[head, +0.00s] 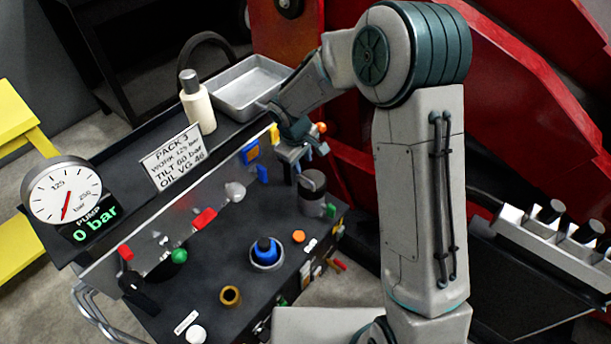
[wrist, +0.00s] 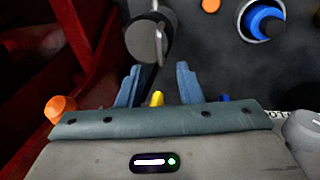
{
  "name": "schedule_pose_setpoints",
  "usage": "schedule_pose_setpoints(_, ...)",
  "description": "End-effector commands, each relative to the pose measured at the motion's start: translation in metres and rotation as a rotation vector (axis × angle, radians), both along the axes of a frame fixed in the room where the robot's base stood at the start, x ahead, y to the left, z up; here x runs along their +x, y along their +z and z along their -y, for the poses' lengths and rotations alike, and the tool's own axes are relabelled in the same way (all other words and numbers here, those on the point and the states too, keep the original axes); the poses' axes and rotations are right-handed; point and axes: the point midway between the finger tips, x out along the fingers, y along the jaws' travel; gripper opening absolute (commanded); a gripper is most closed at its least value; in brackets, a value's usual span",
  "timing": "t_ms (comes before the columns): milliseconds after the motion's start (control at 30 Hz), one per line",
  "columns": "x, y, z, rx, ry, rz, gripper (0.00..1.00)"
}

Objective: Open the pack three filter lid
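The pack's top carries a grey cylindrical filter housing with a round lid (head: 313,181) near its right end. In the wrist view the filter (wrist: 150,38) is at top centre, with a lighter bar-like part on its near side. The lid appears to sit on the housing. My gripper (head: 303,152) is just behind the filter in the head view. In the wrist view my gripper (wrist: 158,84) has its two blue-grey fingers wide apart, with nothing held between them. The filter lies beyond the fingertips and looks untouched. The sign (head: 172,156) reads PACK 3.
A blue plug in a white ring (head: 266,254), an orange cap (head: 298,236) and a brass ring (head: 230,296) are on the pack top. A bottle (head: 197,103) and metal tray (head: 247,88) stand on the shelf behind. The pump gauge (head: 64,191) shows 0 bar. Red machinery (head: 520,90) is at right.

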Motion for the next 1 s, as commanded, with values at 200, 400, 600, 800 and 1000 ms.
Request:
schedule_pose_setpoints(200, 0.007, -0.046, 0.005, -0.001, -0.001, -0.002, 0.33)
schedule_pose_setpoints(400, 0.011, -0.069, 0.008, 0.0, -0.001, 0.0, 0.33)
schedule_pose_setpoints(600, 0.012, -0.077, 0.009, 0.0, -0.001, 0.002, 0.33)
schedule_pose_setpoints(800, 0.012, -0.076, 0.009, 0.0, -0.001, 0.002, 0.33)
schedule_pose_setpoints(1000, 0.012, -0.076, 0.01, 0.0, -0.001, 0.002, 0.0)
